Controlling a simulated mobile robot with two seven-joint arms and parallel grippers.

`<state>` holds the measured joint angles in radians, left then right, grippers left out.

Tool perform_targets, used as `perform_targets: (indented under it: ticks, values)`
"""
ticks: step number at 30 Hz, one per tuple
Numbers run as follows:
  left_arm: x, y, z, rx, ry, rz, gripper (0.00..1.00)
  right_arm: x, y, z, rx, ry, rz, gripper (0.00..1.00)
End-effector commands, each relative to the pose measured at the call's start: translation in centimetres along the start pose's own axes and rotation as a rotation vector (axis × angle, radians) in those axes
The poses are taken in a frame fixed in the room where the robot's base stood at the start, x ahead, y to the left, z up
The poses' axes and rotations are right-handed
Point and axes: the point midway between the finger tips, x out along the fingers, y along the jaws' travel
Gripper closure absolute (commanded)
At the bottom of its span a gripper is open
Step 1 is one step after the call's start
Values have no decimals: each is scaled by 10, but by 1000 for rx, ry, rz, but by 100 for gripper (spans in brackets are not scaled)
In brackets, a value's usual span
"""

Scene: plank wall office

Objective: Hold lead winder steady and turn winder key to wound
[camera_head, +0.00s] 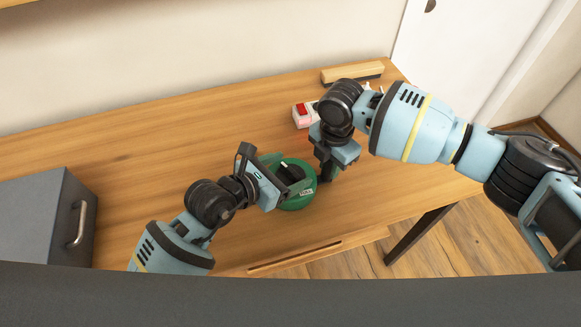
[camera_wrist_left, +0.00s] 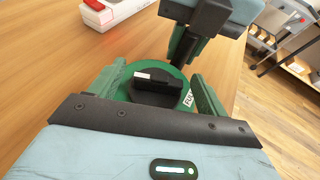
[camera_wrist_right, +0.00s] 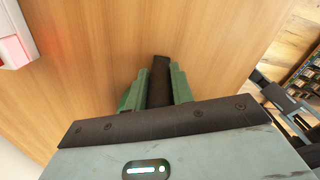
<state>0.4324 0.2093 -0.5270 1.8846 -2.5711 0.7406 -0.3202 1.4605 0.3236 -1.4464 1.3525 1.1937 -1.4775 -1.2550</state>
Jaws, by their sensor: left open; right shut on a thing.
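The lead winder (camera_head: 301,199) is a round green body on the desk; it also shows in the left wrist view (camera_wrist_left: 178,73). Its black winder key (camera_wrist_left: 157,93) is a raised bar on a round knob with a white mark at its left end. A white label beside it seems to read "FULL". My left gripper (camera_wrist_left: 160,84) is open, its green fingers on either side of the key with gaps visible. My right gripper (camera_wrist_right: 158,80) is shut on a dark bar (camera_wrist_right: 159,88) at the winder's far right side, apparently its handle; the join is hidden.
A white and red box (camera_head: 303,114) stands behind the winder. A wooden-topped block (camera_head: 352,72) lies at the back edge. A grey cabinet (camera_head: 40,222) with a handle stands at the left. The desk (camera_head: 130,150) between is clear; its right edge drops to the floor.

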Motion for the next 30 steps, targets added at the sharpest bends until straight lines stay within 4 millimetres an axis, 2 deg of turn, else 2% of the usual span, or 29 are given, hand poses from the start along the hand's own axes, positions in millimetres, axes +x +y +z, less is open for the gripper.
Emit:
perform_targets:
  ticks: [6,14,24,30]
  values:
    - [12,0,1,1,-1,0,24,0,0,0,0,0,1,100]
    - [13,0,0,0,-1,0,24,0,0,0,1,0,1,100]
    - [12,0,0,0,0,0,67,0,0,0,1,0,1,100]
    - [13,0,0,10,0,-20,68,0,0,0,1,0,1,100]
